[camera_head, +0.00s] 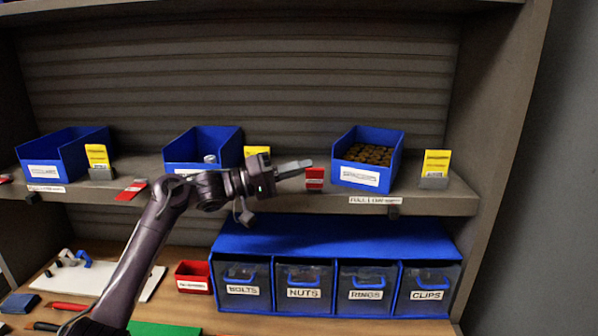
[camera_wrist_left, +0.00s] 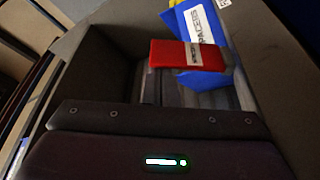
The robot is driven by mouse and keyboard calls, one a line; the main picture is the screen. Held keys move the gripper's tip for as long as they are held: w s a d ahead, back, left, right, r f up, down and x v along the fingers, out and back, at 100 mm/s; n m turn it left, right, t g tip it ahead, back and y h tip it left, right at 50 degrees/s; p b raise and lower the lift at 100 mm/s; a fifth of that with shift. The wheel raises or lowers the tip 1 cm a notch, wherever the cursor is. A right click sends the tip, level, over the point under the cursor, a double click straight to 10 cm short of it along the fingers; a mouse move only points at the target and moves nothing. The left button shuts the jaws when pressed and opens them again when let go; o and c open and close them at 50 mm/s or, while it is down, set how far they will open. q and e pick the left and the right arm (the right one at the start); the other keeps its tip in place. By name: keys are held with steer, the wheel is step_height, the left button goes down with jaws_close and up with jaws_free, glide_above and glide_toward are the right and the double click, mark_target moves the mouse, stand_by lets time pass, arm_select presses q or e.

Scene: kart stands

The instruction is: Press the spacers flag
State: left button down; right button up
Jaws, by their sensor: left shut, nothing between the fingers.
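The spacers flag, a small red block with a white label (camera_head: 315,175), stands at the shelf's front edge, just left of the right-hand blue bin (camera_head: 393,170). The flag also shows in the left wrist view (camera_wrist_left: 163,55), in front of the blue bin whose label reads SPACERS (camera_wrist_left: 215,60). That bin holds many brown round pieces. My left gripper (camera_head: 306,164) is shut and empty, its tips at the upper left of the flag. I cannot tell whether they touch it. My right gripper is not in view.
Two more blue bins (camera_head: 62,160) (camera_head: 222,152) stand on the shelf (camera_head: 445,199), with yellow cards (camera_head: 436,162) beside the bins. Below are a blue drawer unit (camera_head: 335,242) and a red bin (camera_head: 194,277).

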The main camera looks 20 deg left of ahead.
arm_select(q)
steer(key=s+f+m+g+h+b, duration=0.1)
steer(key=m+b, duration=0.1)
steer(key=m, duration=0.1)
steer(key=s+f+m+g+h+b, duration=0.1)
steer(key=m+b, duration=0.2)
steer(key=m, duration=0.1)
steer(key=s+f+m+g+h+b, duration=0.1)
steer(key=m+b, duration=0.1)
steer(key=m, duration=0.1)
steer(key=shift+d+f+m+b, duration=0.3)
steer(key=shift+d+f+b, duration=0.05)
steer(key=shift+d+f, duration=0.05)
steer(key=shift+s, duration=0.1)
